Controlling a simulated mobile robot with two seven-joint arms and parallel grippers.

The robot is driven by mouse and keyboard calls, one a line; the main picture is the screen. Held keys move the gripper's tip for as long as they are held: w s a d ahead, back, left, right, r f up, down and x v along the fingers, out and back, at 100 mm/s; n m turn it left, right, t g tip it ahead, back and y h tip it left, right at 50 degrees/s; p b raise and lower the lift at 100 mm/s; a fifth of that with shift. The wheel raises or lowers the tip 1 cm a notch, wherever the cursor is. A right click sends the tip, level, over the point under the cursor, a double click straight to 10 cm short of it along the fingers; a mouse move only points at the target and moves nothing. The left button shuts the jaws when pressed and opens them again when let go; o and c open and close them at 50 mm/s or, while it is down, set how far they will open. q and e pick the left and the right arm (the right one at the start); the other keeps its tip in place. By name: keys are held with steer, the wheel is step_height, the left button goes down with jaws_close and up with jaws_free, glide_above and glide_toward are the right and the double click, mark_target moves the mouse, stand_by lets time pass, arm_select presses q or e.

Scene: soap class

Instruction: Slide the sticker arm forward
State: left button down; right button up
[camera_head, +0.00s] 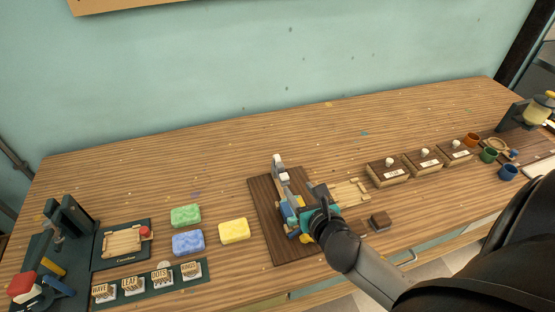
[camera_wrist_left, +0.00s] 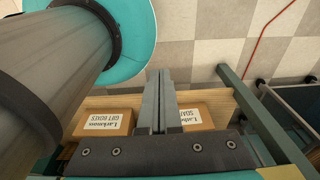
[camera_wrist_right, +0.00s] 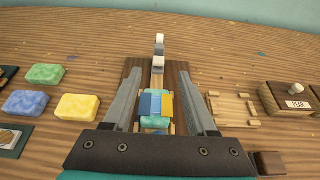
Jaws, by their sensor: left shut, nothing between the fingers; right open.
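The sticker device stands on a dark wooden board (camera_head: 264,208). Its grey and white sticker arm (camera_head: 279,165) is at the board's far end; it also shows in the right wrist view (camera_wrist_right: 158,62). My right gripper (camera_head: 303,206) is over the board, seen closer in the right wrist view (camera_wrist_right: 159,75). Its fingers are open, either side of a teal block with blue and yellow parts (camera_wrist_right: 155,105); contact cannot be told. In the head view my gripper hides part of the device. My left gripper (camera_wrist_left: 160,75) is shut and empty, outside the head view.
Green (camera_head: 185,215), blue (camera_head: 188,243) and yellow (camera_head: 234,231) soaps lie left of the board. A pale slatted rack (camera_head: 350,192) and small labelled boxes (camera_head: 388,173) are at right. A small brown block (camera_head: 380,221) is near the front edge. The table behind is clear.

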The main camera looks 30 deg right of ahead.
mark_target(281, 168)
arm_select(q)
steer(key=f+b, duration=0.2)
steer(key=s+f+b, duration=0.1)
steer(key=shift+a+f, duration=0.1)
steer(key=shift+a, duration=0.25)
arm_select(e)
steer(key=x, duration=1.5)
steer(key=shift+a+r, duration=0.1)
arm_select(q)
steer(key=shift+s, duration=0.1)
arm_select(e)
steer(key=shift+c, duration=0.2)
jaws_close()
arm_select(q)
steer(key=shift+s, duration=0.1)
